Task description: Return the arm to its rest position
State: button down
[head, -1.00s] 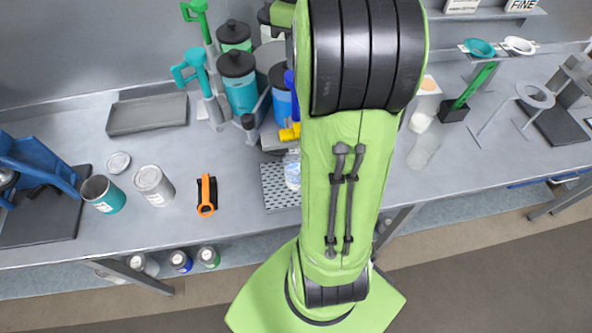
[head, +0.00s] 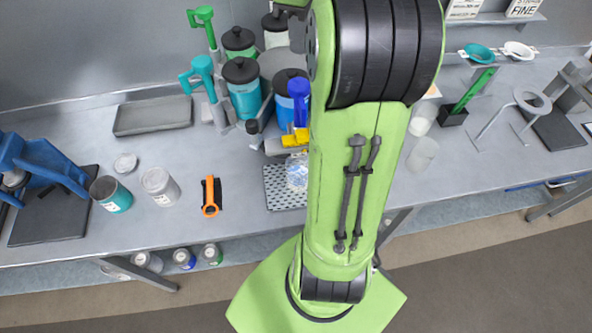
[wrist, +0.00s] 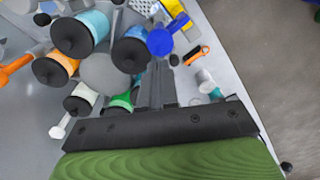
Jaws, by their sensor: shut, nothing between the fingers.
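My green arm with black joint bands fills the middle of the head view and hides my gripper there. In the wrist view my gripper (wrist: 159,72) shows as two dark fingers close together, shut and empty. In that view the fingers extend over the bench beside a rack of black-lidded drums, such as a blue-sided drum (wrist: 130,52) and a green one (wrist: 120,105). I cannot tell how far the fingers are from them.
The grey bench (head: 150,225) holds a teal drum (head: 242,90), a blue drum (head: 288,95), a shallow tray (head: 153,115), an orange-black tool (head: 211,197), an open teal can (head: 111,195) and a perforated plate (head: 284,198). A ring stand (head: 530,102) is at right. Floor in front is clear.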

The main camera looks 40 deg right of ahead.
jog(key=a+f+m+t+b, duration=0.1)
jog(key=a+f+b, duration=0.25)
jog(key=a, duration=0.55)
jog(key=s+a+f+m+t+b, duration=0.4)
jog(key=s+a+f, duration=0.7)
jog(key=f, duration=0.3)
jog(key=shift+f+t+b, duration=0.3)
jog(key=shift+f+b, duration=0.1)
jog(key=shift+b, duration=0.25)
jog(key=shift+s, duration=0.1)
